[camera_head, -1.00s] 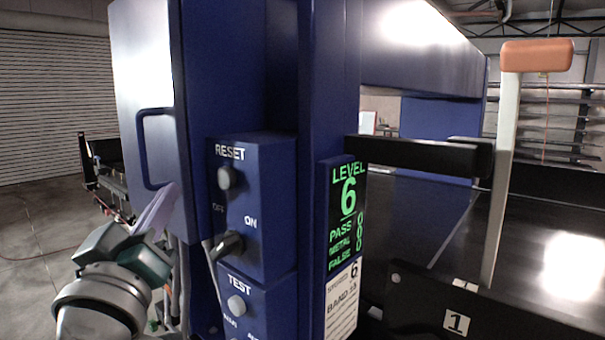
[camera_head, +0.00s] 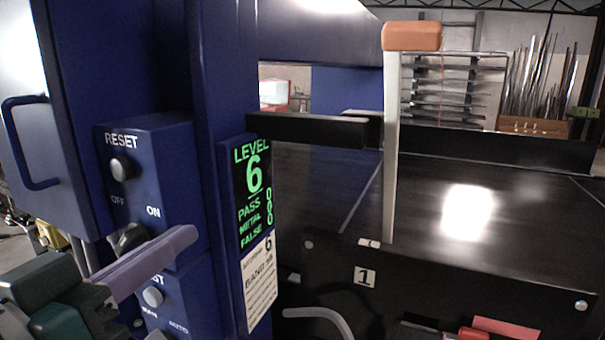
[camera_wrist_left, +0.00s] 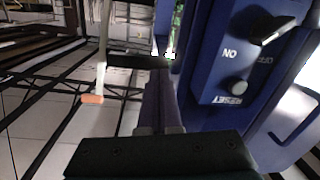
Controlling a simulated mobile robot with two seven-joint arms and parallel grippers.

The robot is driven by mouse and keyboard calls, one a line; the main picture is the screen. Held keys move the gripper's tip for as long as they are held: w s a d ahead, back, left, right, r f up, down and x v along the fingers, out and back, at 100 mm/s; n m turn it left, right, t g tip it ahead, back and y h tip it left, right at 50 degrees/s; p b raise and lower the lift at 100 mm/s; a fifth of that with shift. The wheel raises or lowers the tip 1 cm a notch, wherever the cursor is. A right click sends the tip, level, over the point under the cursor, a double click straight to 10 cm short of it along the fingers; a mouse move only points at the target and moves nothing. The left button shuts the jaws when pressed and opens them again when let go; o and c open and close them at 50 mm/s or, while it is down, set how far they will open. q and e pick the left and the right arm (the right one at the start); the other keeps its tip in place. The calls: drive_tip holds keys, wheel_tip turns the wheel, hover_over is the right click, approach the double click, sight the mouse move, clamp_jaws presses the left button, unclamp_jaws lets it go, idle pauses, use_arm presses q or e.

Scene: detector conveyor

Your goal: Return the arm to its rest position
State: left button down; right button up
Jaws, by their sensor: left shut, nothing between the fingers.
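My left gripper (camera_head: 190,236) comes in from the lower left with its pale lavender fingers shut and empty. Its tips show in front of the blue control box (camera_head: 170,190), overlapping the area between the ON/OFF knob (camera_head: 130,238) and the TEST button (camera_head: 153,297). I cannot tell for sure whether they touch it. The RESET button (camera_head: 121,168) is above and clear of the fingers. In the left wrist view the shut fingers (camera_wrist_left: 160,85) point away, with the upside-down control box (camera_wrist_left: 245,60) on the right. My right gripper is not identifiable.
A green-lit display (camera_head: 254,195) reads LEVEL 6. A cabinet door with a handle (camera_head: 28,145) is at the left. The black conveyor (camera_head: 420,200) and an orange-topped post (camera_head: 391,150) stand to the right. A curved grey piece (camera_head: 318,316) and red pieces (camera_head: 505,327) show below.

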use_arm(q)
drive_tip(key=s+d+f+m+g+p, duration=0.2)
drive_tip(key=s+f+m+g, duration=0.1)
drive_tip(key=s+f+g, duration=0.6)
drive_tip(key=s+a+n+g+y+p, duration=0.1)
drive_tip(key=s+a+n+g+y, duration=0.1)
drive_tip(key=s+a+g+y, duration=0.2)
drive_tip(key=s+a+y, duration=0.1)
drive_tip(key=s+a, duration=0.2)
drive_tip(key=s, duration=0.5)
drive_tip(key=shift+s+a+r, duration=0.15)
drive_tip(key=shift+s+a, duration=0.05)
use_arm(e)
wheel_tip(320, 180, up, 4)
drive_tip(key=shift+f, duration=0.1)
drive_tip(key=shift+c, duration=0.4)
